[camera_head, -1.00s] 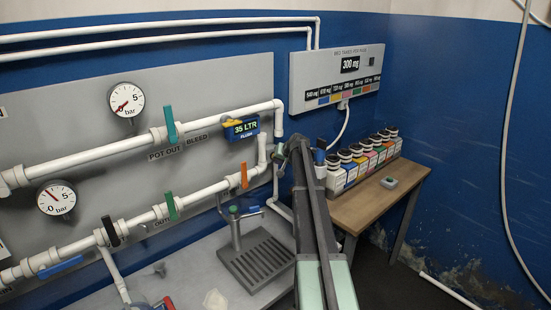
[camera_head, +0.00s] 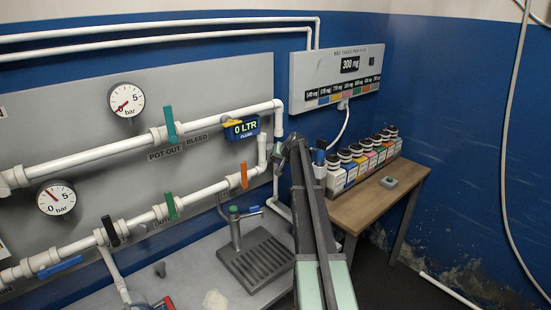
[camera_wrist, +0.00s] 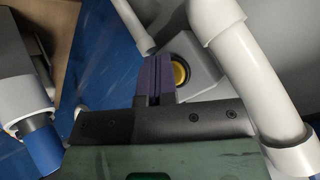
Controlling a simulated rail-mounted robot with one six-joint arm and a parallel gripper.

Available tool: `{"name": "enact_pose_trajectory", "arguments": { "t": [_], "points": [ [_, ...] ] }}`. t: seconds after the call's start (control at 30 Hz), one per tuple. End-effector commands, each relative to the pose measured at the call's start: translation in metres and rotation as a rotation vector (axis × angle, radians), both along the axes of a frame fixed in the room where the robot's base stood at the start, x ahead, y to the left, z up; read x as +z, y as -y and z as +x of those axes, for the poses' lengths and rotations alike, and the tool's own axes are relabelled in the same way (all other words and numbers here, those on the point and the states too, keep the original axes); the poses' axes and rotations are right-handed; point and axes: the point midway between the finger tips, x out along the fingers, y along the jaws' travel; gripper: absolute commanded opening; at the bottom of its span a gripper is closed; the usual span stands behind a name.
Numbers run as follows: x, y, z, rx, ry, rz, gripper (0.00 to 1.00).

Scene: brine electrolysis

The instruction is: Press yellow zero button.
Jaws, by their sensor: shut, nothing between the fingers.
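The yellow button (camera_wrist: 180,73) is round, with a dark ring, on a grey housing in the wrist view. My gripper (camera_wrist: 154,62) has its purple fingers shut together with nothing between them. The fingers appear just left of the button and overlap its edge; I cannot tell whether they touch it. In the head view the flush meter (camera_head: 242,129) is a blue box on the panel, with a yellow part at its left, and its display reads 0 LTR. The button itself is not clear in the head view.
White pipes (camera_head: 222,128) with coloured valve handles run along the grey panel, close beside the meter. A white pipe (camera_wrist: 245,75) passes right of my fingers. A wooden table (camera_head: 372,208) with several bottles stands at the right. A drain grate (camera_head: 258,259) lies below.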

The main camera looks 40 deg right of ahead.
Motion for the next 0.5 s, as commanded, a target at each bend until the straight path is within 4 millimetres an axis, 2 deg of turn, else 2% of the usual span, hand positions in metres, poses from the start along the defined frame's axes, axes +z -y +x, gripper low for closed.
{"name": "enact_pose_trajectory", "arguments": {
  "t": [0.23, 0.5],
  "points": [
    [0.0, 0.0, -0.002, 0.0, 0.0, 0.0, 0.0],
    [0.0, 0.001, -0.017, 0.0, 0.001, 0.0, 0.0]
  ]
}}
